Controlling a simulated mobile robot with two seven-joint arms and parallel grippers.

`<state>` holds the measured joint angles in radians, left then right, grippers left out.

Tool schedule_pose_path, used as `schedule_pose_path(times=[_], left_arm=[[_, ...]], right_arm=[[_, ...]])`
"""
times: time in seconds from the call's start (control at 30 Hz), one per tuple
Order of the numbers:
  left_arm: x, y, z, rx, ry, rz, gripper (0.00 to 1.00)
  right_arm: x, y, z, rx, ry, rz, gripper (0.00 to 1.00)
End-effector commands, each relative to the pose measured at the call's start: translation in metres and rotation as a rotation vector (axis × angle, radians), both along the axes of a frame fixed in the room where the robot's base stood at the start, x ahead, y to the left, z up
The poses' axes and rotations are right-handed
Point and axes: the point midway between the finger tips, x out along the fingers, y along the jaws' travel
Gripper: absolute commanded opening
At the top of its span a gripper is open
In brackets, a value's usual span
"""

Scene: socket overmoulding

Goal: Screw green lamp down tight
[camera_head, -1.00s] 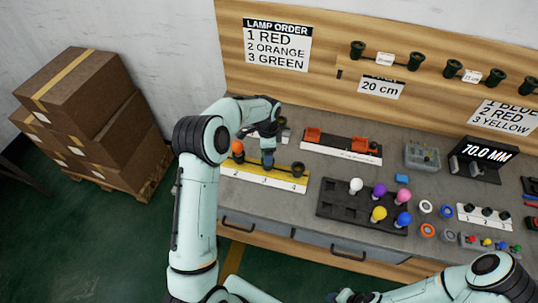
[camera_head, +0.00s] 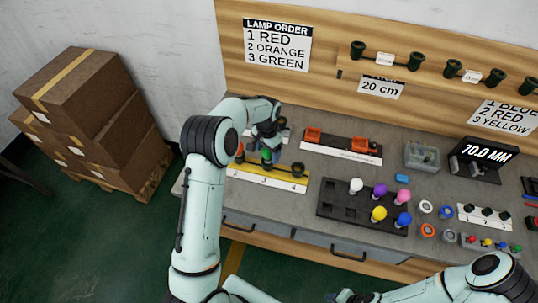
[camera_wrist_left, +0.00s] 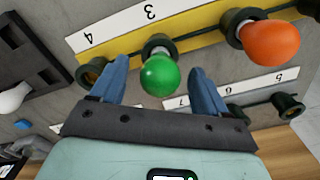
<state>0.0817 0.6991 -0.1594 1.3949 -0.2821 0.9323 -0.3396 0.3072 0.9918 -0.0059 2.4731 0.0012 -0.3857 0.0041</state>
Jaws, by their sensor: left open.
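The green lamp (camera_wrist_left: 160,75) sits in the dark socket (camera_wrist_left: 158,45) by the number 3 on the yellow-and-white strip (camera_head: 240,178). In the left wrist view my left gripper (camera_wrist_left: 158,75) is open, with one blue finger on each side of the green lamp and a gap visible to each. In the head view the green lamp (camera_head: 267,157) shows just below my left gripper (camera_head: 267,148). An orange lamp (camera_wrist_left: 270,42) sits in the neighbouring socket. The socket by number 4 (camera_wrist_left: 92,72) is empty. My right gripper is not clearly visible; only part of that arm shows at the bottom right.
A dark lamp tray (camera_head: 332,212) with white, purple, pink, yellow and blue lamps stands to the right. A rack with orange parts (camera_head: 360,145) is behind it. Another strip with empty sockets (camera_wrist_left: 250,100) lies close to my left gripper. The lamp order sign (camera_head: 277,45) lists red, orange, green.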

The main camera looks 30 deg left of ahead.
Motion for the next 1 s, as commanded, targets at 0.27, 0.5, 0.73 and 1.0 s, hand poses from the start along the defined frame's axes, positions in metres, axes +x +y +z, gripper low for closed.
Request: schedule_pose_path(times=[0.27, 0.5, 0.73, 1.0], left_arm=[[0.0003, 0.0002, 0.0003, 0.000, 0.000, -0.002, 0.46], [0.0003, 0.0003, 0.0004, 0.000, -0.001, -0.024, 0.22], [0.0004, 0.0009, -0.0003, 0.000, -0.001, -0.320, 0.22], [0.0005, 0.0004, -0.0003, 0.000, -0.001, -0.406, 0.22]], right_arm=[[0.0011, 0.0000, 0.0008, 0.000, -0.001, 0.000, 0.43], [0.0015, 0.0000, 0.0010, -0.001, -0.002, -0.001, 0.43], [0.0023, 0.0000, 0.0017, 0.000, -0.002, 0.000, 0.43], [0.0022, 0.0000, 0.0016, 0.000, -0.002, 0.000, 0.43]])
